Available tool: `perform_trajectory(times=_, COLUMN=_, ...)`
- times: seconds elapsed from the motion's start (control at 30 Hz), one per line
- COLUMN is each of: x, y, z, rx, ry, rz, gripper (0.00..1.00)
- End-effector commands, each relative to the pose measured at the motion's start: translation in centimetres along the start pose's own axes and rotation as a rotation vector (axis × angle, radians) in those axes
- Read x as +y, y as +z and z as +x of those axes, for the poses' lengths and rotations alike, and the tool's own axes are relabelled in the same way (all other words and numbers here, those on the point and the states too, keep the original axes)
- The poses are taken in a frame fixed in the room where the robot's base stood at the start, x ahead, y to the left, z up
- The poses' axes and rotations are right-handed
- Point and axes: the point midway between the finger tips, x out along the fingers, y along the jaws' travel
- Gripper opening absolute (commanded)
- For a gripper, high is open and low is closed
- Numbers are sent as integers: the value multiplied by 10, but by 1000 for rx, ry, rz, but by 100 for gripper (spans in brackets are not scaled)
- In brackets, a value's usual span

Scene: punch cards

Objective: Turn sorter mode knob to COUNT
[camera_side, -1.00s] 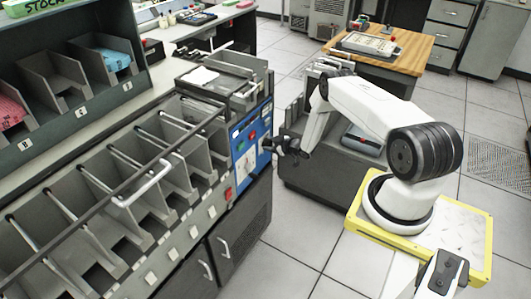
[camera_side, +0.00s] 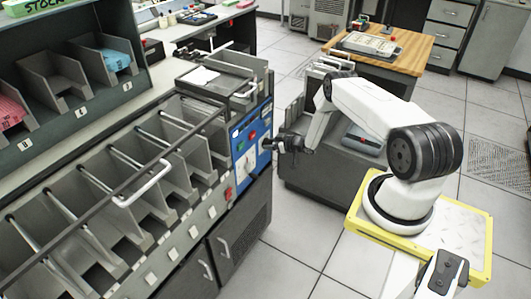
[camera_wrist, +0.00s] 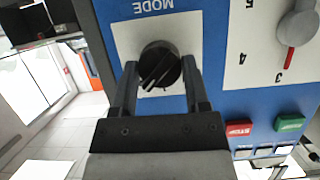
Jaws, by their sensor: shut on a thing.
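The black mode knob (camera_wrist: 159,66) sits on a white plate marked MODE on the blue sorter panel, which appears upside down in the wrist view. My gripper (camera_wrist: 160,75) has one finger on each side of the knob and is shut on it. The knob's raised ridge runs diagonally in the picture. No COUNT marking is readable, and my gripper hides part of the plate. In the side view my gripper (camera_side: 276,145) is at the blue panel (camera_side: 250,140) on the sorter's end, and the knob is hidden there.
In the wrist view, a grey knob (camera_wrist: 298,28) with a numbered scale, a red STOP button (camera_wrist: 239,128) and a green button (camera_wrist: 290,122) are on the same panel. The sorter's bins (camera_side: 120,190) lie left of my gripper. Open floor (camera_side: 300,225) lies in front.

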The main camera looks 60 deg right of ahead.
Motion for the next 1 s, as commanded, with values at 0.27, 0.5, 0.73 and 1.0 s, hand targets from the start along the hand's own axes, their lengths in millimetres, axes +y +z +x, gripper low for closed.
perform_trajectory(times=0.27, x=0, y=-1, z=0, rx=2, ry=0, rz=-1, gripper=94)
perform_trajectory(times=0.5, x=0, y=0, z=0, rx=1, ry=0, rz=-1, gripper=94)
perform_trajectory(times=0.73, x=1, y=-1, z=-5, rx=1, ry=1, rz=-1, gripper=94)
perform_trajectory(times=1.0, x=0, y=0, z=-25, rx=0, ry=1, rz=0, gripper=94)
